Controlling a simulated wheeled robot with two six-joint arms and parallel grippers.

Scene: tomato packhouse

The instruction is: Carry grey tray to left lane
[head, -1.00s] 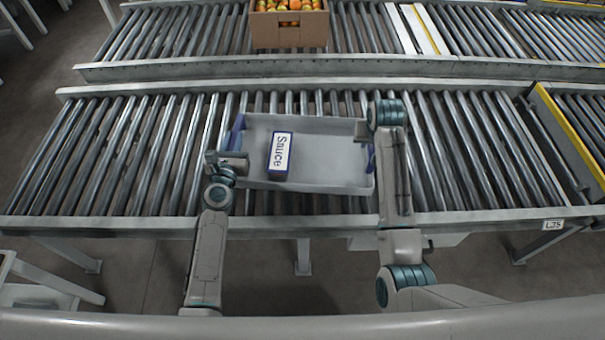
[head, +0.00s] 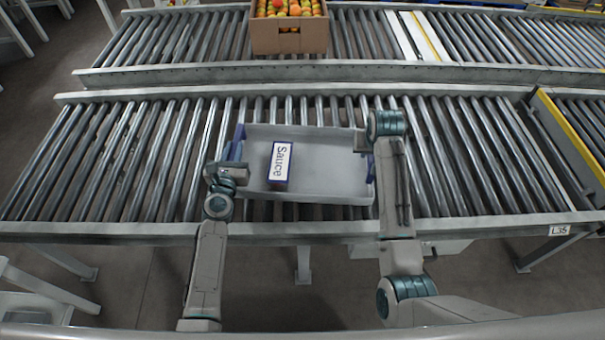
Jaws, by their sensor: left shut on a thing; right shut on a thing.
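The grey tray (head: 325,165) is at the near roller conveyor, in the middle of the head view. A white box with blue edges marked "Sauce" (head: 281,162) lies inside it, left of its middle. My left gripper (head: 236,166) is shut on the tray's left end, by a blue handle. My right gripper (head: 368,150) is shut on the tray's right end, by the other blue handle. The fingertips are partly hidden by the wrists. I cannot tell whether the tray rests on the rollers or is held just above them.
The near conveyor (head: 130,160) has bare rollers on both sides of the tray. A far conveyor (head: 180,38) runs behind a metal rail and carries a cardboard box (head: 289,38) of tomatoes. A yellow-edged divider (head: 570,135) stands at the right. A label "L35" (head: 560,230) is on the front rail.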

